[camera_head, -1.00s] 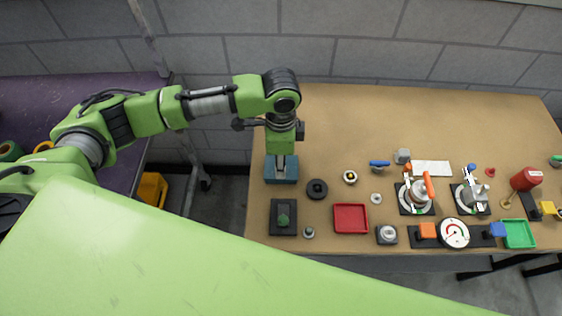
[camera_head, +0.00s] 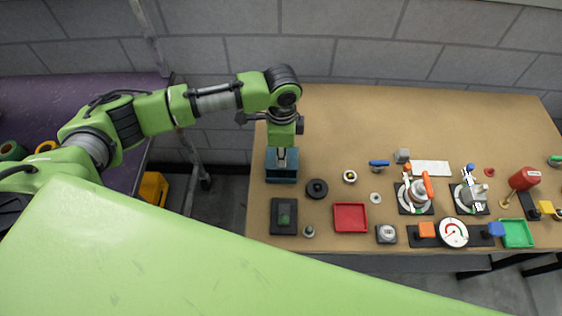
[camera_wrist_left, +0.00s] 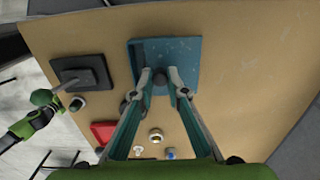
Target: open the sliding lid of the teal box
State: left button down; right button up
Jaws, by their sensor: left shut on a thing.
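The teal box (camera_head: 282,177) stands near the left edge of the tan table. My left gripper (camera_head: 283,155) points down over it. In the left wrist view the fingertips (camera_wrist_left: 160,78) are shut on the small dark knob of the speckled teal lid (camera_wrist_left: 178,55). The lid covers most of the box. A darker strip of open box (camera_wrist_left: 138,64) shows at its left in that view, the near side in the head view. What lies inside cannot be made out.
Close in front of the box is a black plate (camera_head: 275,228) with a green knob. A black ring (camera_head: 317,188) and red tray (camera_head: 350,218) lie to the right. Several fixtures and tools crowd the table's right. The table behind the box is clear.

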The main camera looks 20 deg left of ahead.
pick_arm(q)
jog(key=w, duration=0.2)
jog(key=w+a, duration=0.1)
jog(key=w, duration=0.1)
jog(key=shift+w+a, duration=0.1)
jog(key=shift+w, duration=0.25)
jog(key=c, duration=2)
grip_release()
jog(key=shift+s, duration=0.1)
jog(key=shift+r, duration=0.2)
notch_tip(320, 180, up, 12)
jog(key=shift+f, duration=0.15)
